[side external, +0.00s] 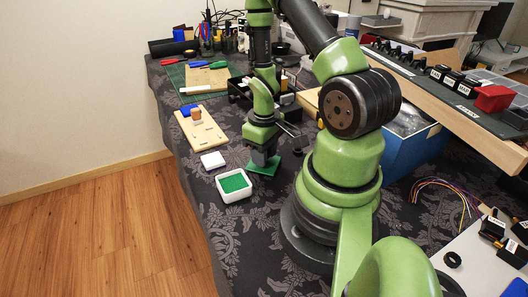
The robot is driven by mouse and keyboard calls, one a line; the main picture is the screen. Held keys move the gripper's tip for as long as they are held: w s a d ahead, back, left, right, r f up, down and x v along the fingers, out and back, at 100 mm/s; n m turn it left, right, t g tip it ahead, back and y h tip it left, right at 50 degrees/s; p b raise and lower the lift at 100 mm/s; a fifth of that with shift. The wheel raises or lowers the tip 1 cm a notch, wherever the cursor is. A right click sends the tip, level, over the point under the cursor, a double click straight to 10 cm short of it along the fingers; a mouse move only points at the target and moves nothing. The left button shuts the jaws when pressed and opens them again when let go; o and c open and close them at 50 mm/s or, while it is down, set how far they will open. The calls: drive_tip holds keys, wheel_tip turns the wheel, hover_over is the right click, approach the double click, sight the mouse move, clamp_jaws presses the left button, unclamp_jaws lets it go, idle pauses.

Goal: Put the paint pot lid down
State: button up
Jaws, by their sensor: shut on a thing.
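The paint pot (234,186) is a small white square tub with green inside and its top open. It stands on the dark patterned cloth near the left edge. A flat green square, which looks like the pot's lid (256,170), is at my gripper's tip, just to the right of the pot. My gripper (264,161) points down and is shut on this lid. The fingertips are small and partly dark, so the exact grip is hard to see. I cannot tell whether the lid touches the cloth.
A white square block (213,160) lies just behind the pot. A wooden board (199,132) with an orange and a blue piece is farther back. A black rack (240,91) stands behind my gripper. A blue box (408,140) is to the right. Cloth is clear in front of the pot.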

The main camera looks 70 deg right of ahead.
drive_tip(key=o, duration=0.9)
drive_tip(key=shift+f, duration=0.15)
drive_tip(key=shift+o, duration=0.2)
wheel_tip(320, 180, up, 12)
wheel_tip(320, 180, up, 5)
drive_tip(key=t, duration=0.1)
hover_over(253, 169)
drive_tip(key=a+r+t, duration=0.2)
drive_tip(key=a+r, duration=0.3)
drive_tip(key=shift+w+r+m+t+h, duration=0.3)
drive_tip(key=shift+o, duration=0.8)
drive_tip(key=s+a+r+t+y, duration=0.2)
drive_tip(key=s+a+r+t, duration=0.1)
drive_tip(key=a+r, duration=0.3)
drive_tip(key=s+a, duration=0.1)
drive_tip(key=a, duration=0.1)
drive_tip(key=shift+s+a+r+t+y, duration=0.2)
drive_tip(key=shift+s+a+t+y, duration=0.1)
drive_tip(key=shift+s, duration=0.05)
drive_tip(key=o, duration=0.4)
drive_tip(key=shift+s+a+r, duration=0.1)
drive_tip(key=shift+s+a, duration=0.05)
